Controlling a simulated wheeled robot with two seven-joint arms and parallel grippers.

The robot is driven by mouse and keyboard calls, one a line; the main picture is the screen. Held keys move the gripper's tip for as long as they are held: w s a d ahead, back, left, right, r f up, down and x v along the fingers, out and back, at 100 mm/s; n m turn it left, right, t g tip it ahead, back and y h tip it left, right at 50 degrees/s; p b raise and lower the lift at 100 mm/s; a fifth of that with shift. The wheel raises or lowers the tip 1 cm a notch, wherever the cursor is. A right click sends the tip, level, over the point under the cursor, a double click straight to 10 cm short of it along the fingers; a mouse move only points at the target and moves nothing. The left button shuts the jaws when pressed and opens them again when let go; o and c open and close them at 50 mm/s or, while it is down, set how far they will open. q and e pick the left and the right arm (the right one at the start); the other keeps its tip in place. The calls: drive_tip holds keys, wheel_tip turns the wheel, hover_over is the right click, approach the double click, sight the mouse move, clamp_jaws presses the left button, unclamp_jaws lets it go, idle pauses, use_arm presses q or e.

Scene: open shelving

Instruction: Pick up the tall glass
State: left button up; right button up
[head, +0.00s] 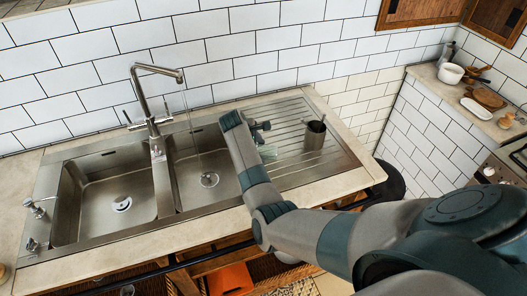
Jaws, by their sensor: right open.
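A pale green, see-through thing (268,153), which looks like the glass, stands on the ribbed drainboard to the right of the sink basins. My forearm hides part of it. My right gripper (264,126) is open above and behind it in the picture, over the drainboard. It is small and partly hidden by my own arm. I cannot tell whether it touches the glass. My left gripper is not in view.
A dark metal cup (314,136) with a utensil stands on the drainboard to the right of the gripper. A tall faucet (152,100) rises behind two empty basins. A tiled wall (220,50) closes the back.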

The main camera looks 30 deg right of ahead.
sight(263, 146)
idle(0.3)
drive_tip(key=c, duration=1)
drive_tip(key=shift+o, duration=0.2)
drive_tip(key=shift+w+r+b, duration=0.1)
drive_tip(key=shift+r+b, duration=0.4)
drive_tip(key=shift+r, duration=0.3)
wheel_tip(263, 146, up, 2)
drive_tip(key=shift+r+b, duration=0.25)
drive_tip(key=shift+b, duration=0.35)
drive_tip(key=s+d+r+b, duration=0.2)
drive_tip(key=s+r, duration=0.5)
drive_tip(key=s, duration=0.4)
drive_tip(key=shift+s+b, duration=0.3)
drive_tip(key=shift+w, duration=0.1)
